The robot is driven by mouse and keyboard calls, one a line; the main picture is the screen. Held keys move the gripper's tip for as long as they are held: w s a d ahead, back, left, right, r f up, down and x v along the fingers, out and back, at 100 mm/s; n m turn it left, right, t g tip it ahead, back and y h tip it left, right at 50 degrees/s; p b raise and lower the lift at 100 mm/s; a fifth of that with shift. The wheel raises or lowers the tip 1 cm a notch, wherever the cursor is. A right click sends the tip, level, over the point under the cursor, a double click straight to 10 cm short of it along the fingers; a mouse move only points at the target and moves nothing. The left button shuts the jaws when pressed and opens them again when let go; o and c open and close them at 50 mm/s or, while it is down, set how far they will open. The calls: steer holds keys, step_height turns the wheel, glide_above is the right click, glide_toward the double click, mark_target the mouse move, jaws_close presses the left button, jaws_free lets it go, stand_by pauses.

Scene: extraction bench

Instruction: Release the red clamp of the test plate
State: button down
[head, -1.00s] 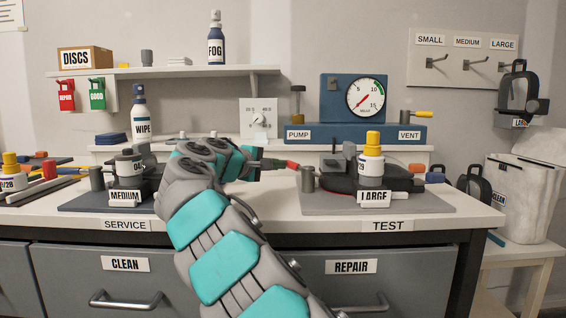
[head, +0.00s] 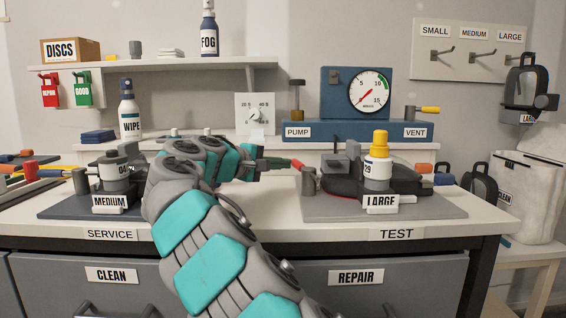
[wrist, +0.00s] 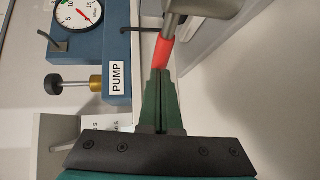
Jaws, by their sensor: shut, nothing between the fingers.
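The test plate (head: 440,208) is a grey slab on the bench's right side, behind the TEST label. Its clamp has a red handle (head: 297,164) at the plate's left edge, pointing left from a grey post (head: 308,183). My gripper (head: 286,163) is shut and empty, its green fingers just left of the handle's end. In the wrist view, the closed fingertips (wrist: 160,74) meet or nearly meet the end of the red handle (wrist: 163,53); I cannot tell if they touch. A dark device with a yellow-capped bottle (head: 378,172) and LARGE tag sits on the plate.
The blue pump unit (head: 355,131) with its gauge (head: 370,93) stands behind the plate. The service plate (head: 60,206) with a MEDIUM part is at left, partly hidden by my arm. Bare bench shows right of the test plate.

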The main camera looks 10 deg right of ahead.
stand_by(0.6)
steer(key=v, duration=0.7)
steer(key=shift+s+a+r, duration=0.1)
steer(key=shift+s+a, duration=0.05)
steer(key=shift+a, duration=0.2)
